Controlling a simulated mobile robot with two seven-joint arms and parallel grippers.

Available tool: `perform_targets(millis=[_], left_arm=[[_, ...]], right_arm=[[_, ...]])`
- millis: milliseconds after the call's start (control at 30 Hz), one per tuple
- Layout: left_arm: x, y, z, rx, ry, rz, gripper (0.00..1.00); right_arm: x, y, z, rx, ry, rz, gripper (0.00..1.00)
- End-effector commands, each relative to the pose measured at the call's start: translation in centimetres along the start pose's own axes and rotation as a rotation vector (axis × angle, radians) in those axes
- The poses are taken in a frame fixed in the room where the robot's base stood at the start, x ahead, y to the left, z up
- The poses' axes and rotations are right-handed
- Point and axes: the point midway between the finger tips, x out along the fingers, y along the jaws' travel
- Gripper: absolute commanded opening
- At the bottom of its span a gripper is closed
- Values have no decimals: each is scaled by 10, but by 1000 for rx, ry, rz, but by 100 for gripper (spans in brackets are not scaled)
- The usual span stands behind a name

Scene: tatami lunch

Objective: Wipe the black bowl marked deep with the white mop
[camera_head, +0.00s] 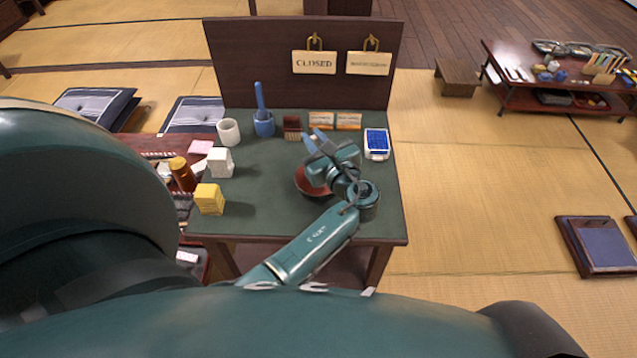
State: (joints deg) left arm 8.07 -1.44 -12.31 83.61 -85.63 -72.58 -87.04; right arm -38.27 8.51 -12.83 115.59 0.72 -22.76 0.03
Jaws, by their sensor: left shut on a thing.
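A round bowl (307,183) with a reddish-brown inside and a dark outer side sits on the green table top (260,192). My left gripper (318,142) is over the far right side of the bowl, and my wrist covers much of the bowl. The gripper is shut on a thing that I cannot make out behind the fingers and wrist. I cannot pick out a white mop, and no mark on the bowl is readable. My right gripper is not in view.
On the table are a yellow block (209,199), a white block (219,162), a white cup (229,132), a blue cup (264,126) with a blue stick, a brown holder (292,128) and a blue-and-white box (377,144). A dark panel (250,70) closes the back.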

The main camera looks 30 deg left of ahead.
Motion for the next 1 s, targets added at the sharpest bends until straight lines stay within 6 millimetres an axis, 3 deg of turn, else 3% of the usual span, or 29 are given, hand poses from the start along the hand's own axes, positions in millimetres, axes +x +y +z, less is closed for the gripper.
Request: perform_targets(millis=[33, 100, 333, 500, 700, 1000], left_arm=[[0, 3, 9, 11, 4, -52, 0], [0, 4, 8, 19, 15, -166, 0], [1, 8, 1, 40, 52, -526, 0], [2, 9, 0, 56, 77, -762, 0], [3, 11, -5, 67, 102, -1009, 0], [1, 10, 0, 63, 118, -1097, 0]], right_arm=[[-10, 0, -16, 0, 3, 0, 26], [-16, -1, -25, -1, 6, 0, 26], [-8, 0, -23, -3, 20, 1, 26], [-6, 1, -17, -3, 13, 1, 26], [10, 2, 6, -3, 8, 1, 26], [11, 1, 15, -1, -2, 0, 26]])
